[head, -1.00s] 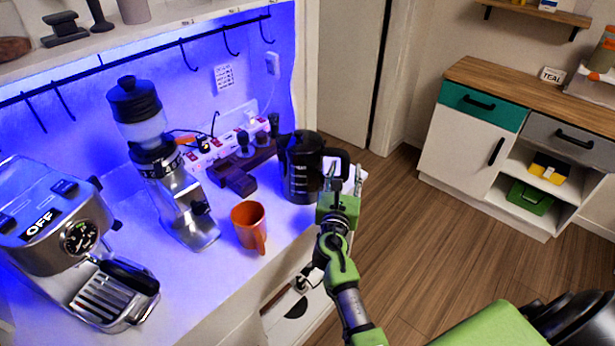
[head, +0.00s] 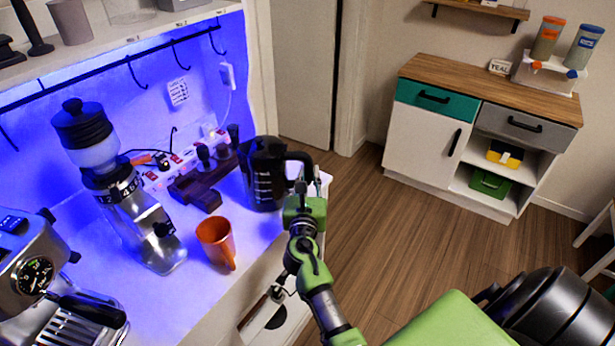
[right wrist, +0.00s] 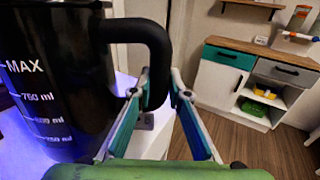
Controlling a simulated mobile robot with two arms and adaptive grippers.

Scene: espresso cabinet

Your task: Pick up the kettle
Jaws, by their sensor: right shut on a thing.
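The kettle (head: 265,178) is a dark, see-through jug with white level marks, upright at the far right end of the counter in the head view. It fills the left of the right wrist view (right wrist: 45,85), where its black handle (right wrist: 158,50) curves down between my fingers. My right gripper (head: 307,180) is shut on the handle, with a finger on each side of it in the right wrist view (right wrist: 158,95). The kettle's base is partly hidden, and I cannot tell whether it touches the counter. My left gripper is not in view.
An orange cup (head: 215,242) stands left of the kettle, near the counter's front edge. A grinder (head: 140,215) and an espresso machine (head: 35,280) stand further left. A dark wooden stand (head: 200,185) and power strip (head: 160,175) lie behind. Open floor (head: 370,220) separates the counter from a cabinet (head: 425,130).

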